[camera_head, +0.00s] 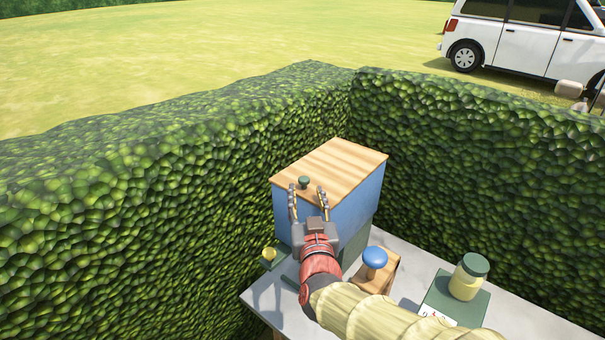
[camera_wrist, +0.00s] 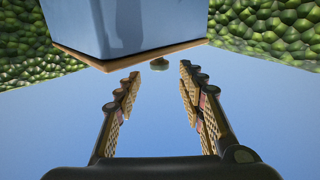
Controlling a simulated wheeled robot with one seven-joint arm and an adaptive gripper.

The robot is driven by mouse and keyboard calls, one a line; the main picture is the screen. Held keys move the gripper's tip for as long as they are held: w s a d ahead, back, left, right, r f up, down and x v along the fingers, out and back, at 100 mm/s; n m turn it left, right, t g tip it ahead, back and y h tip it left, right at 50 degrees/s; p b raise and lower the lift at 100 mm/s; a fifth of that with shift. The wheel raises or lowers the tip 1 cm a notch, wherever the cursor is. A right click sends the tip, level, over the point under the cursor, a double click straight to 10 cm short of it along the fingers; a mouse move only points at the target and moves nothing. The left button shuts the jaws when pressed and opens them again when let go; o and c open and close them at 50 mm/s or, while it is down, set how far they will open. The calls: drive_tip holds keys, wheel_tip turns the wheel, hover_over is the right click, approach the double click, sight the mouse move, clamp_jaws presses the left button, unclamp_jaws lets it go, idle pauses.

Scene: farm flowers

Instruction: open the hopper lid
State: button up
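The hopper is a blue box (camera_head: 352,210) with a flat wooden lid (camera_head: 335,166) lying shut on its top. A small dark green knob (camera_head: 304,181) stands on the lid near its front left edge. My gripper (camera_head: 306,188) is open, its two fingers pointing at the knob, one on each side of it in the head view. In the wrist view the knob (camera_wrist: 159,64) shows between and beyond the fingertips (camera_wrist: 160,75), apart from both. The lid's edge (camera_wrist: 125,62) and the blue box wall (camera_wrist: 140,25) also show there. Nothing is held.
The hopper stands on a grey table (camera_head: 405,262) in a hedge corner (camera_head: 350,95). A wooden block with a blue knob (camera_head: 375,257) is right of my arm. A green-lidded jar (camera_head: 468,278) stands on a green pad farther right. A small yellow thing (camera_head: 269,253) is left of my wrist.

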sight(305, 183)
drive_tip(key=w, duration=0.4)
drive_tip(key=w+b, duration=0.1)
drive_tip(key=w, duration=0.2)
drive_tip(key=shift+a, duration=0.4)
drive_tip(key=shift+c, duration=0.5)
clamp_jaws()
